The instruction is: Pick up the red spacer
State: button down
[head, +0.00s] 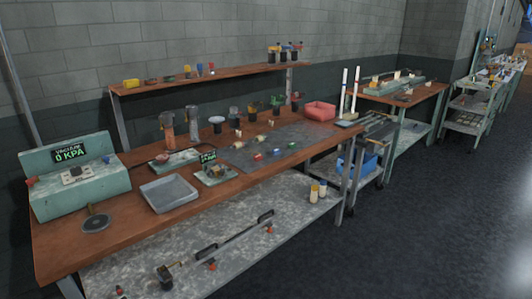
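A small red piece (258,156), which looks like the red spacer, lies on the dark grey mat (305,134) on the wooden workbench. It is near the mat's front edge, left of a small blue piece (275,152) and a green piece (292,146). It is too small here to make out its exact shape. Nothing covers it. My gripper is not in this view.
A grey tray (169,194) and a small device with a green display (215,174) stand left of the mat. Behind are jars (167,128) and a raised shelf (215,77). A red bin (320,111) sits right. Dark floor (430,220) in front is open.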

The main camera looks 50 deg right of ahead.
aim_at(258, 157)
jog(key=z, duration=0.2)
jog(key=k, duration=0.65)
jog(key=z, duration=0.45)
jog(key=k, duration=0.65)
jog(key=z, duration=0.75)
jog(key=i, duration=2.2)
jog(key=u, duration=0.2)
